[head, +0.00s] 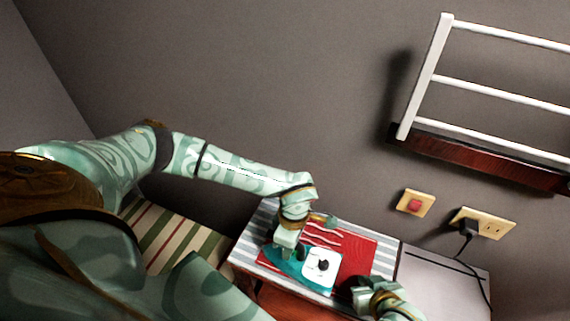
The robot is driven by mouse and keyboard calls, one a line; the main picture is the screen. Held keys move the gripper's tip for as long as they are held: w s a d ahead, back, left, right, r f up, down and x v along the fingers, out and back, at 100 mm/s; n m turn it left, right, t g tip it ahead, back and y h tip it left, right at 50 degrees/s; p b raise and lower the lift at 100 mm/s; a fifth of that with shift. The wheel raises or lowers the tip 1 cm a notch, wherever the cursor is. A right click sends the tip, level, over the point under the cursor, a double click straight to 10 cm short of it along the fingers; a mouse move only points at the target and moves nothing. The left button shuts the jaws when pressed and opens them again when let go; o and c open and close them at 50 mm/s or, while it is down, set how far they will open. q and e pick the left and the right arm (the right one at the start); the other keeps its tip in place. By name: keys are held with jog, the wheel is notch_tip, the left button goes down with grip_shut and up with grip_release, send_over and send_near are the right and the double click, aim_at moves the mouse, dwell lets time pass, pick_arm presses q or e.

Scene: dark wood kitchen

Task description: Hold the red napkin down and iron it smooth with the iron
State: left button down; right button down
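The red napkin (356,250) lies on a grey-and-white striped pad (382,263), with pale wavy wrinkles across its far left part. The teal iron (289,266), with a white part and a dark knob, is over the near left part of the napkin. My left gripper (290,249) comes down from above right at the iron; its fingertips are hidden or too small to tell whether they close on it. My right gripper (362,290) is at the napkin's near right edge, apart from the iron. Its finger gap is not clear.
A dark plug (467,230) with a cord sits in the wall outlet (490,224); the cord runs down at the right. A red switch (415,203) is beside it. A white rack (480,90) is on the wall above.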

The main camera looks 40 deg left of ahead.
pick_arm(q)
jog(key=shift+w+d, duration=0.2)
jog(key=shift+d, duration=0.55)
jog(key=shift+s+a, duration=0.2)
jog(key=shift+a, duration=0.7)
jog(key=shift+s+a, duration=0.2)
jog(key=shift+a, duration=0.65)
jog(key=shift+r, duration=2.55)
jog(key=shift+w+a, duration=0.45)
jog(key=shift+w, duration=0.35)
jog(key=shift+w+a, duration=0.4)
jog(key=shift+w, duration=0.45)
jog(key=shift+w+a, duration=0.45)
jog(key=shift+w, duration=0.35)
jog(key=shift+f, duration=1.9)
